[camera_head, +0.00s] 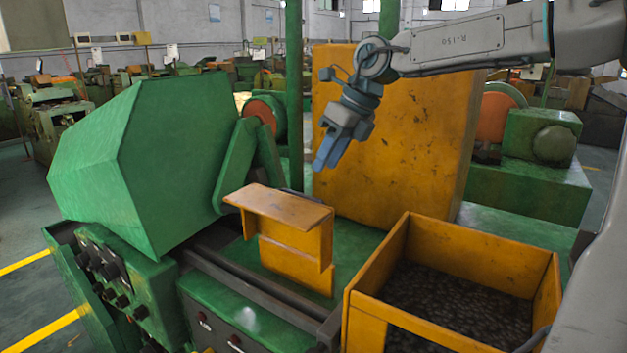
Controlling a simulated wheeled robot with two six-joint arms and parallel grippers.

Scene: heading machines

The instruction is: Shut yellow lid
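A large yellow lid (415,140), scuffed and thick like a slab, stands nearly upright at the back of the green machine. My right arm comes in from the upper right across its top. My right gripper (326,160) has blue fingers that point down and lie close together with nothing between them. It is in front of the lid's left edge in the picture; I cannot tell whether it touches the lid. My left gripper is not in view.
A yellow bin (455,240) of small dark metal pieces stands at the lower right. A smaller yellow bracket (285,225) stands on the green machine bed. A big green hood (145,160) is at the left, and a green post (294,90) rises beside the lid.

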